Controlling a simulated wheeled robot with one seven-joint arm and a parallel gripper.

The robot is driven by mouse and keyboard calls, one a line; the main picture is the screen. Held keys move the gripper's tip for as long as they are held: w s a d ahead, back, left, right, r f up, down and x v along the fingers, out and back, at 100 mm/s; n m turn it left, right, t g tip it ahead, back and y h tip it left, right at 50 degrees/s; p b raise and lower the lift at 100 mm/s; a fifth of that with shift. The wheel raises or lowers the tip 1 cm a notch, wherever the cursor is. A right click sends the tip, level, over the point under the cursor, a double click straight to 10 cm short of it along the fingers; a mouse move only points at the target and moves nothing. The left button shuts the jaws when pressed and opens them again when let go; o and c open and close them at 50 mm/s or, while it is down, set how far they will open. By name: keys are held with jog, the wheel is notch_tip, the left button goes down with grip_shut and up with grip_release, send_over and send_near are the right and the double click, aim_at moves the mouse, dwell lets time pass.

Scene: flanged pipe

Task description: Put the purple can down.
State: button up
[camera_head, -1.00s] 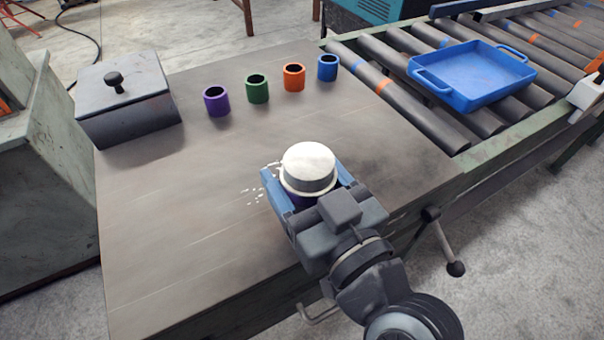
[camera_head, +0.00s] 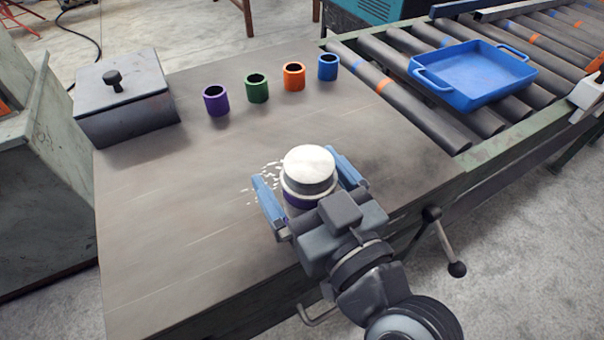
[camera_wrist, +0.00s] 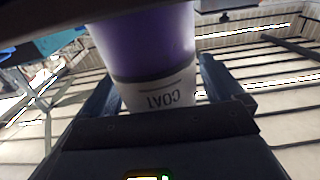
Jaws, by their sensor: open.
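The purple can (camera_head: 308,178) stands upright on the table near its front edge, with a white lid and a purple band below it. My gripper (camera_head: 308,180) is open around the can, with one blue finger on each side and visible gaps between fingers and can. In the wrist view the can (camera_wrist: 150,50) shows its purple side and a white label with dark lettering, between my two spread fingers (camera_wrist: 160,90). The can's base is hidden by my gripper in the head view.
A purple cup (camera_head: 216,100), a green cup (camera_head: 257,88), an orange cup (camera_head: 294,77) and a blue cup (camera_head: 328,67) stand in a row farther back. A dark lidded box (camera_head: 125,100) is at left. A blue tray (camera_head: 475,75) rests on the roller conveyor (camera_head: 400,105). The table's left middle is clear.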

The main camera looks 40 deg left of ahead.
jog(key=shift+r+p, duration=0.1)
jog(key=shift+p, duration=0.4)
jog(key=b+v, duration=0.2)
jog(key=v, duration=0.6)
jog(key=shift+s+a+b, duration=0.15)
jog(key=shift+s+b, duration=0.05)
jog(key=shift+b, duration=0.15)
jog(key=s+d+f+m+t+h, duration=0.1)
jog(key=d+f+m+t+h, duration=0.3)
jog(key=d, duration=0.6)
jog(key=s+d+f+m+t+h, duration=0.1)
jog(key=d+f+m+t+h, duration=0.2)
jog(key=d+f+m+h, duration=0.5)
jog(key=s+d+r+m+t+h, duration=0.1)
jog(key=s+d+h, duration=0.3)
jog(key=s+d, duration=1)
jog(key=shift+s+r, duration=0.85)
jog(key=shift+s, duration=0.1)
jog(key=shift+s+d+r+m+h, duration=0.2)
jog(key=shift+s+r+m+h, duration=0.1)
jog(key=shift+s, duration=0.2)
